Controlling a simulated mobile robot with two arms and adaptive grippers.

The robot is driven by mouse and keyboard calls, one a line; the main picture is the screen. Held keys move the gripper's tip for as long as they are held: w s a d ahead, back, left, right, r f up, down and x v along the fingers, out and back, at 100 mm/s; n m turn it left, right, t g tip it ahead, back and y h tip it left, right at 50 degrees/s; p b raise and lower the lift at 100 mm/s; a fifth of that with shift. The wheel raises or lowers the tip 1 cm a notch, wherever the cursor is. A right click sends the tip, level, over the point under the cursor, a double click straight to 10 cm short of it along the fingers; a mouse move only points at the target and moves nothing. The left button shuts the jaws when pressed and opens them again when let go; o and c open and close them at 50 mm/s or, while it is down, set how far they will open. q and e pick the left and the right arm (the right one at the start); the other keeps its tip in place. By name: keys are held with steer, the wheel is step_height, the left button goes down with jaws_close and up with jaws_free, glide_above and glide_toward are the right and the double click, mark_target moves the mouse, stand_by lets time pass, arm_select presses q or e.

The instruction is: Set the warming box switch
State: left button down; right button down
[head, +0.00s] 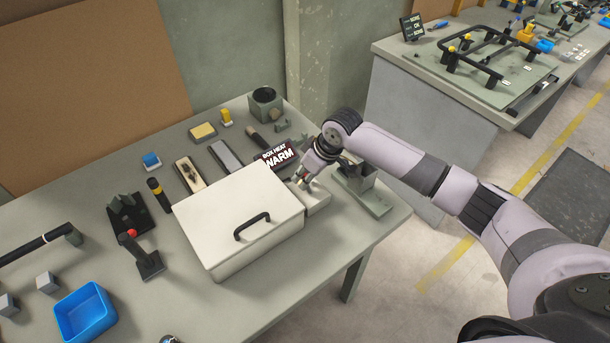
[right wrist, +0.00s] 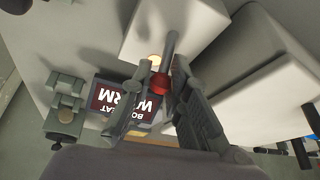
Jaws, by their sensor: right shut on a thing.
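The white warming box (head: 215,215) stands on the grey-green table, its lid closed and a dark handle on top. It also shows in the right wrist view (right wrist: 265,70). A smaller pale switch housing (head: 318,201) sits at its right side. My right gripper (head: 303,180) is over this housing. In the right wrist view, its fingers (right wrist: 165,95) are shut on the switch lever (right wrist: 170,48), a grey stick with a red part between the fingers. A dark sign (head: 277,156) behind the box reads "BOX HEAT WARM". My left gripper is not in view.
A grey-green holder (head: 365,190) stands right of the housing, close to my right arm. Several tools and blocks lie behind and left of the box. A blue tray (head: 85,312) is at the front left. Another bench (head: 430,80) stands at the back right.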

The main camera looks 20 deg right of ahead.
steer(key=shift+s+d+r+t+y+p, duration=0.2)
steer(key=shift+s+t+y+p, duration=0.15)
steer(key=shift+s+t, duration=0.45)
steer(key=t, duration=0.1)
steer(key=t+y+b, duration=0.1)
steer(key=shift+s+d+t, duration=0.2)
steer(key=shift+s+t, duration=0.2)
steer(key=t+b, duration=0.1)
steer(key=s+t+y+b, duration=0.1)
steer(key=t+b, duration=0.1)
steer(key=b, duration=0.1)
steer(key=shift+s+d+f+n+t+y, duration=0.25)
steer(key=shift+s+d+n+t+y, duration=0.05)
steer(key=shift+s+n+t+y, duration=0.1)
steer(key=shift+s+d+r+t+y+b, duration=0.1)
steer(key=shift+s+t+y+b, duration=0.2)
steer(key=shift+t+b, duration=0.35)
steer(key=shift+s+d+t+y+b, duration=0.1)
steer(key=shift+s+t+y+b, duration=0.15)
steer(key=shift+t+b, duration=0.4)
steer(key=c, duration=1.5)
jaws_free()
